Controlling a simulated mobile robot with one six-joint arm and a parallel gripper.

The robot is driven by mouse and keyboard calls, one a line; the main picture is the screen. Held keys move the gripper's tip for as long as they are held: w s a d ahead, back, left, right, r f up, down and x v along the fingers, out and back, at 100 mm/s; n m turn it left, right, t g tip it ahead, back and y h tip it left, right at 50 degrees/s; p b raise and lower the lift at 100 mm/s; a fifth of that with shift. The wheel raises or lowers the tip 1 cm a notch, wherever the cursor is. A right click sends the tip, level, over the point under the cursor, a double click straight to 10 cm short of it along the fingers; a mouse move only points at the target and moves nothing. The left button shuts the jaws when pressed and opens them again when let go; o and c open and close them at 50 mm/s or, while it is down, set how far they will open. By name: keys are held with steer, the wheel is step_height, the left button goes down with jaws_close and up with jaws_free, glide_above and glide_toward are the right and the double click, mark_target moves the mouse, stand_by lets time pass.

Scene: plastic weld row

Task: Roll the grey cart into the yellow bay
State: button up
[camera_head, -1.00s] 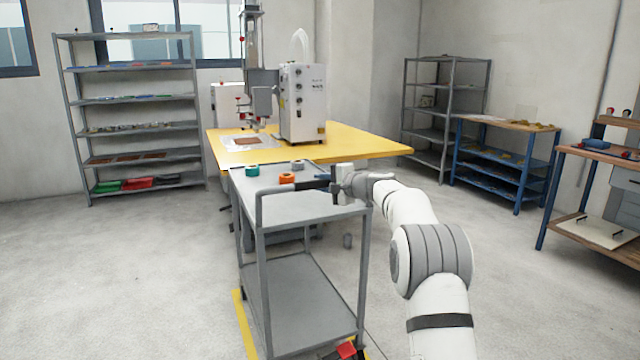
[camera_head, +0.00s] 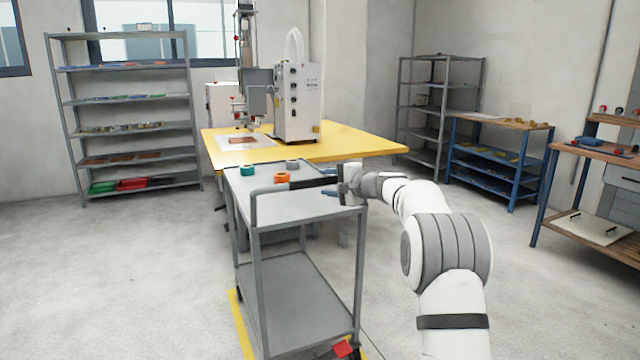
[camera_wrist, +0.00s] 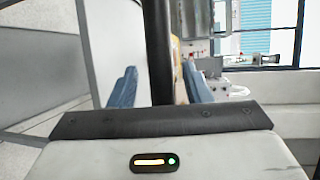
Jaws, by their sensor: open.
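The grey two-shelf cart (camera_head: 300,285) stands in the middle of the head view, with its push handle (camera_head: 256,205) at the near end. Yellow floor tape (camera_head: 242,325) of the bay shows beside and under the cart's near end; the rest of its outline is hidden. My gripper (camera_head: 342,187) is at the right part of the handle, above the top shelf. In the wrist view the dark handle bar (camera_wrist: 160,55) runs between two blue fingertips (camera_wrist: 160,87), with gaps on both sides. My gripper is open around the bar, not closed on it.
Tape rolls, teal (camera_head: 247,170), orange (camera_head: 282,178) and grey (camera_head: 292,165), sit on the cart's top. A yellow table (camera_head: 365,142) with a welding machine (camera_head: 298,105) stands just behind the cart. Floor at left is clear. A workbench (camera_head: 600,155) stands right.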

steer(key=shift+v, duration=1.85)
steer(key=s+a+r+n+g+h+p, duration=0.1)
steer(key=s+r+n+g+p, duration=0.2)
steer(key=s, duration=0.5)
steer(key=s+a+r+g+h+p, duration=0.1)
steer(key=s+a+r+p, duration=0.1)
steer(key=s+p, duration=0.45)
steer(key=s+a+r+n+g+h+p, duration=0.1)
steer(key=s+r+n+g+h+p, duration=0.15)
steer(key=s, duration=0.55)
steer(key=s+d+n+g+h+p, duration=0.1)
steer(key=s+p, duration=0.5)
steer(key=s, duration=0.8)
steer(key=s+d+r+n+g+h+p, duration=0.1)
steer(key=s+d+n+h+p, duration=0.3)
steer(key=s, duration=1.1)
steer(key=d+h+p, duration=0.1)
steer(key=d+p, duration=0.1)
steer(key=p, duration=0.1)
steer(key=shift+s+d+g, duration=0.15)
steer(key=shift+s+g, duration=0.1)
steer(key=shift+g, duration=0.1)
